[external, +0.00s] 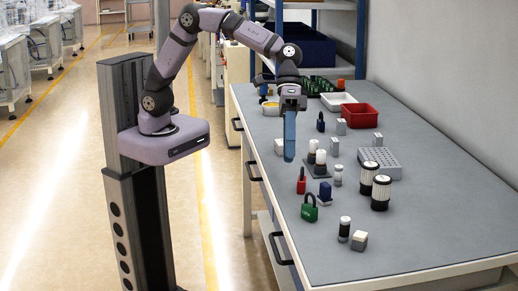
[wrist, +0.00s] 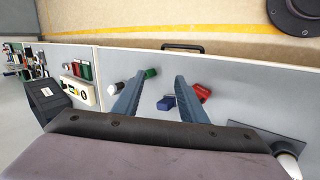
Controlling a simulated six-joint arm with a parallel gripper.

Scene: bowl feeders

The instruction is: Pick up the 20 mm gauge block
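Small grey metal blocks stand on the grey bench in the external view: one at the middle (external: 334,146), one behind it (external: 341,127), one to the right (external: 377,139) and a pale-topped one at the front (external: 360,241). No size marking is legible, so I cannot tell which is the 20 mm gauge block. My gripper (external: 289,158) points down above the bench's left side, apart from these blocks. In the wrist view my gripper (wrist: 161,76) has its two blue fingers spread, with nothing held between them.
A green padlock (external: 309,208), red padlock (external: 301,181) and blue block (external: 325,190) stand near the left edge. Black-and-white cylinders (external: 381,193) and a grey holed block (external: 380,161) are to the right. A red bin (external: 359,116) is behind. The front right bench is clear.

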